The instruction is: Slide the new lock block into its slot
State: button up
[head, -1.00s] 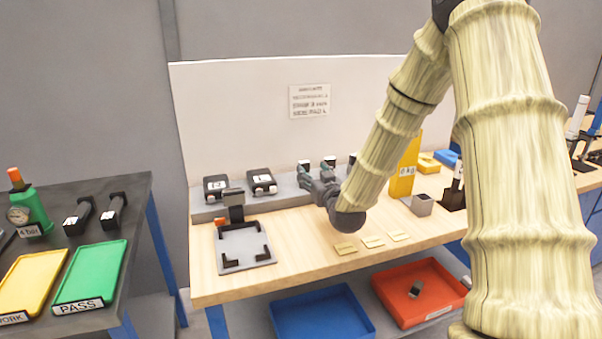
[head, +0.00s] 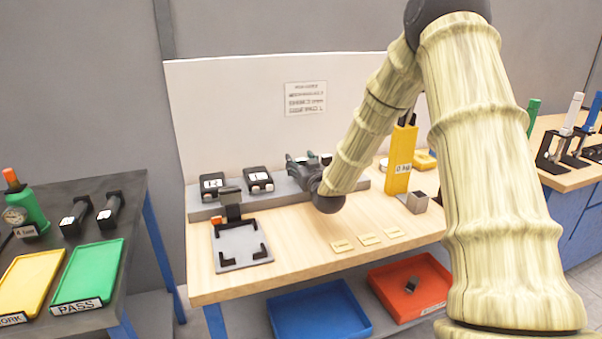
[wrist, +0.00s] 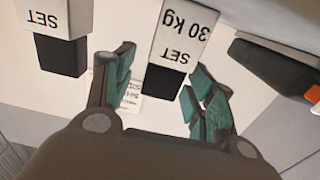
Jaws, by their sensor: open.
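In the wrist view, a block with a white face reading "30 kg SET" (wrist: 181,35) and a black lower part (wrist: 164,80) shows between the fingers of my gripper (wrist: 158,92). A similar white-faced "SET" block (wrist: 62,20) stands to the left, outside the fingers. In the head view, my gripper (head: 304,165) is at the grey shelf at the back of the bench and hides the blocks there. I cannot tell which slot is the block's own.
Two black labelled units (head: 212,184) (head: 258,179) sit left on the grey shelf (head: 200,212). A grey plate with black corner brackets (head: 240,247) lies in front. A yellow post (head: 399,160) stands right. Blue (head: 320,310) and red (head: 410,285) trays are below.

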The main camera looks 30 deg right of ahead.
jog(key=shift+c, duration=0.2)
grip_shut()
jog(key=shift+r, duration=0.1)
